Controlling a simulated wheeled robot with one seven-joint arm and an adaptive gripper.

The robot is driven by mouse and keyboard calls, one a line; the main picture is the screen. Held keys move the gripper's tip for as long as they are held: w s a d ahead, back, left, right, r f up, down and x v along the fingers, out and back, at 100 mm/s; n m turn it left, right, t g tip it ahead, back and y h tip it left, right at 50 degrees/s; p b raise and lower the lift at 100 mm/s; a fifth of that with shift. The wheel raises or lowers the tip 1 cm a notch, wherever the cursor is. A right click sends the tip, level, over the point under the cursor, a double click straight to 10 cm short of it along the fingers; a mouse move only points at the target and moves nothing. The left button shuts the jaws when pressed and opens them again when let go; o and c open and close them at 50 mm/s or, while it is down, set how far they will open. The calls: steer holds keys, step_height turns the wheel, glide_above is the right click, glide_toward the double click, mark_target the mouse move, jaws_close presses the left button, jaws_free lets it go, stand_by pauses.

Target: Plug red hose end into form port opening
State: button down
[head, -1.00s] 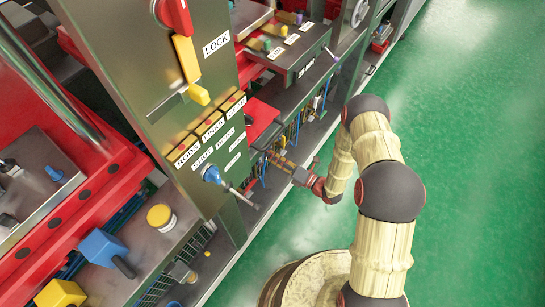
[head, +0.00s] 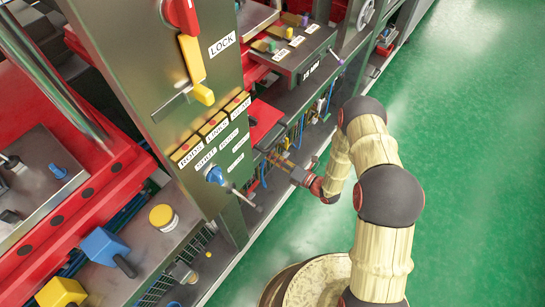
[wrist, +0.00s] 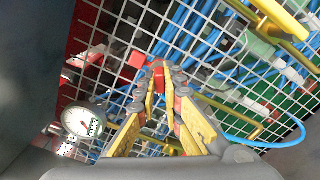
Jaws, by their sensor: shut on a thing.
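My gripper (wrist: 158,85) shows in the wrist view with its yellow fingers closed together on a small red piece (wrist: 158,68), which looks like the red hose end. Most of that piece is hidden by the fingertips. In the head view my gripper (head: 280,162) reaches in low beside the upright metal panel, under a red part, and its tips are hard to make out. I cannot pick out the form port opening in either view.
A wire grid (wrist: 115,55) with blue hoses (wrist: 190,35) behind it faces the gripper. A round gauge (wrist: 82,121) is at left and a yellow bar (wrist: 270,18) at upper right. The metal panel (head: 160,90) stands beside my arm. Green floor (head: 470,200) is clear at right.

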steer(key=shift+w+a, duration=0.3)
steer(key=shift+a, duration=0.1)
steer(key=c, duration=1.8)
jaws_free()
steer(key=shift+c, duration=0.2)
steer(key=v, duration=1.2)
steer(key=shift+o, duration=0.2)
steer(key=o, duration=1.4)
steer(key=shift+c, duration=0.2)
steer(key=shift+s, duration=0.1)
